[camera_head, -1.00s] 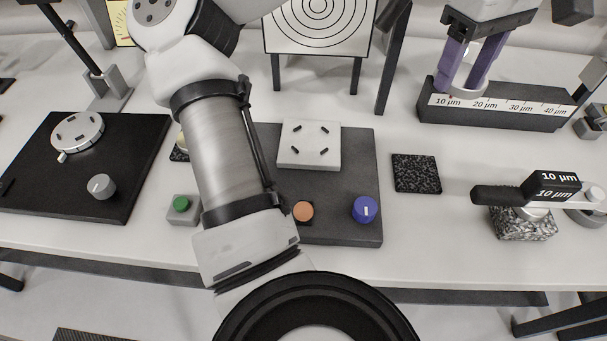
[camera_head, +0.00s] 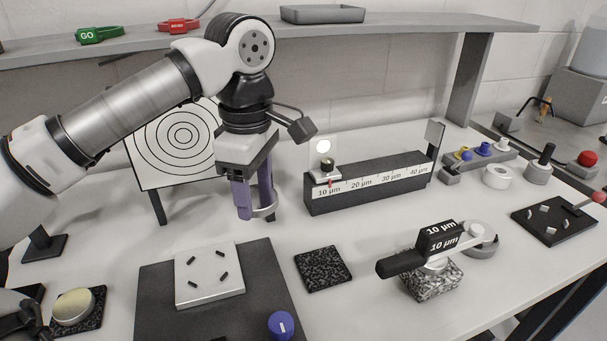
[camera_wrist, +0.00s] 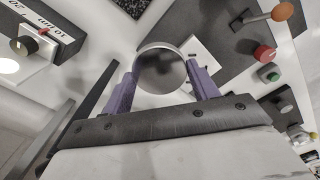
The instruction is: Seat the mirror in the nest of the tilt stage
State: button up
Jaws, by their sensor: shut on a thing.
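My gripper (camera_head: 257,210), with purple fingers, is shut on the round mirror (camera_head: 266,211) and holds it in the air, left of the scale block. In the wrist view the mirror (camera_wrist: 160,70) is a grey reflective disc with a pale rim between the fingertips. A white square plate (camera_head: 209,277) with several short dark slots or pins lies on a dark grey base (camera_head: 255,285) below and left of the gripper. A blue knob (camera_head: 282,325) is on that base. This looks like the tilt stage, but I cannot be sure. The mirror covers part of the plate in the wrist view.
The black scale block (camera_head: 370,183) stands right of my gripper. A target board (camera_head: 182,140) stands behind it. A speckled black pad (camera_head: 323,269) lies right of the base. A black-handled gauge (camera_head: 437,246) is front right. A gold disc (camera_head: 73,305) sits at left.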

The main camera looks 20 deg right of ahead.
aim_at(206, 271)
jog(key=a+f+n+b, duration=0.2)
jog(key=a+f+n, duration=0.25)
jog(key=a, duration=0.55)
jog(key=shift+s+f+b, duration=0.15)
jog(key=shift+f+b, duration=0.85)
jog(key=shift+f, duration=0.55)
jog(key=shift+s+f+b, duration=0.1)
jog(key=shift+f+b, duration=0.85)
jog(key=shift+f, duration=0.6)
jog(key=shift+f+b, duration=0.6)
jog(key=shift+b, duration=0.1)
jog(key=o, duration=1)
jog(key=shift+o, duration=0.8)
jog(key=shift+f, duration=0.1)
jog(key=shift+s+f, duration=0.1)
